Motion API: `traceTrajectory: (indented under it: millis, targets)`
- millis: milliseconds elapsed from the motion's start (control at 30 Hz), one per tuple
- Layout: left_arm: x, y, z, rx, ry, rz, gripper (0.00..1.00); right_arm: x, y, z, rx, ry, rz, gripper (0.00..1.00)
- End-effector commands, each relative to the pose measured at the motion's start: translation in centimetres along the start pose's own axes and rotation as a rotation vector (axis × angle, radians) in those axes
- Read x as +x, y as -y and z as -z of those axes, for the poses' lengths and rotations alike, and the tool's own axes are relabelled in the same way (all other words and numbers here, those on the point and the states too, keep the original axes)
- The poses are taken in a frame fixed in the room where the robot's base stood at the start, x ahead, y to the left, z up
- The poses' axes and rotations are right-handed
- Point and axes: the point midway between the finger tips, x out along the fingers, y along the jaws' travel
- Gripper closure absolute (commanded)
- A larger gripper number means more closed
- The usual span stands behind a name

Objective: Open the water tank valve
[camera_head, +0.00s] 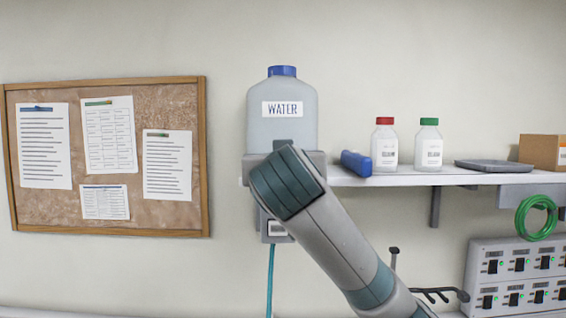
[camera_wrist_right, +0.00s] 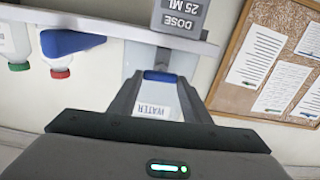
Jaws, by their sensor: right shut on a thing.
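The water tank (camera_head: 281,120) is a translucent grey container with a blue cap and a WATER label, on the wall bracket at the shelf's left end. It shows upside down in the right wrist view (camera_wrist_right: 155,95). In the head view my right wrist hides the valve and fingers. The DOSE 25 ML box (camera_wrist_right: 180,15) is below the tank; its lower part (camera_head: 277,228) shows beneath my wrist. My left gripper is not in view.
The shelf (camera_head: 400,179) holds a blue object (camera_head: 355,163), a red-capped bottle (camera_head: 384,146), a green-capped bottle (camera_head: 428,146), a grey tray (camera_head: 494,165) and a cardboard box (camera_head: 541,151). A teal hose (camera_head: 270,275) hangs below. A corkboard (camera_head: 150,215) is left.

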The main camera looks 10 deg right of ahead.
Motion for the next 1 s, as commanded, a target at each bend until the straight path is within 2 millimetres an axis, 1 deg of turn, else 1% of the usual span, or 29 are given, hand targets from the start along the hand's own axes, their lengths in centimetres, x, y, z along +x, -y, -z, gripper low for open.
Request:
traceTrajectory:
  millis: [167, 367, 1000]
  targets:
    - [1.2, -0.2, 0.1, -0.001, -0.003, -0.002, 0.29, 0.0, 0.0, -0.3, -0.083, 0.000, 0.000, 0.79]
    - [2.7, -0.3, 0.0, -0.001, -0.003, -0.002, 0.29, 0.0, 0.1, -0.3, -0.232, -0.001, -0.001, 0.79]
    - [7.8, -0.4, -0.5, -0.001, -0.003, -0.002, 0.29, 0.0, 0.2, -0.4, -0.836, -0.002, -0.003, 0.79]
